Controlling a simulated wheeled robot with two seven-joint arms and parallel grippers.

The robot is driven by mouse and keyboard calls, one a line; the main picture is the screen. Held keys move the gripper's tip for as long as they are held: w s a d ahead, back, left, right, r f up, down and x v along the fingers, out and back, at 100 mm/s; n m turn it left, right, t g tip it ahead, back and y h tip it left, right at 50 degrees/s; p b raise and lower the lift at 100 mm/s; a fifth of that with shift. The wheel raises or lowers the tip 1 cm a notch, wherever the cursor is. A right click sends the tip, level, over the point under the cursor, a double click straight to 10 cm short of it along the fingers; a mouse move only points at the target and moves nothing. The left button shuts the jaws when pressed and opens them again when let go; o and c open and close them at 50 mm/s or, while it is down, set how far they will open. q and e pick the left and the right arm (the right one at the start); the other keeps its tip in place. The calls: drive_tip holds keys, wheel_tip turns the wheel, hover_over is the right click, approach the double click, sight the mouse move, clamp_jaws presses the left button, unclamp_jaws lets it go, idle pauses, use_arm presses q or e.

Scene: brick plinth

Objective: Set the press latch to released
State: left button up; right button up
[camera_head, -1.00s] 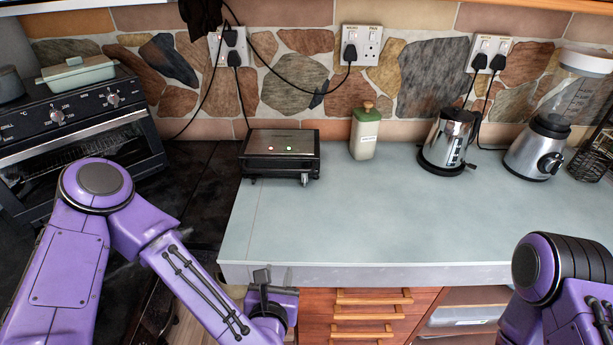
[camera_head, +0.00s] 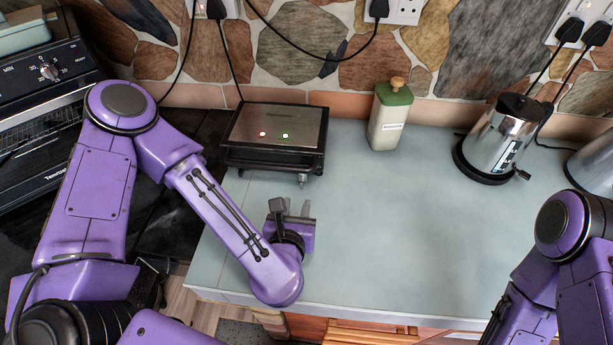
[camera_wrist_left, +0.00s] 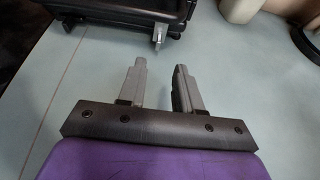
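I cannot tell the latch's setting. My left gripper (camera_head: 294,207) is open and empty, its fingers pointing at the press a short way in front of the latch. In the left wrist view the two fingers (camera_wrist_left: 159,72) are apart with bare counter between them. My right gripper is out of view.
A cream canister (camera_head: 390,117) with a green lid stands right of the press. A metal kettle (camera_head: 498,140) is further right. An oven (camera_head: 45,110) is at the left. The middle of the counter (camera_head: 410,230) is clear. Black cables run along the stone wall.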

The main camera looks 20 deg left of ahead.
sight(302, 185)
use_arm(q)
drive_tip(key=b, duration=0.2)
drive_tip(key=f+b, duration=0.1)
drive_tip(key=shift+w+a+f+b, duration=0.15)
drive_tip(key=shift+a+f+b, duration=0.1)
drive_tip(key=shift+b, duration=0.15)
drive_tip(key=x, duration=0.2)
drive_tip(key=p+x, duration=0.1)
drive_tip(key=x, duration=0.2)
drive_tip(key=r+p+x, duration=0.1)
drive_tip(key=x, duration=0.1)
drive_tip(key=shift+w, duration=0.55)
drive_tip(key=shift+w+f, duration=0.15)
drive_tip(key=shift+a, duration=0.1)
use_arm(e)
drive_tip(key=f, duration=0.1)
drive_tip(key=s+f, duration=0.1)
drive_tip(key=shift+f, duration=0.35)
use_arm(q)
drive_tip(key=shift+w+f, duration=0.1)
clamp_jaws()
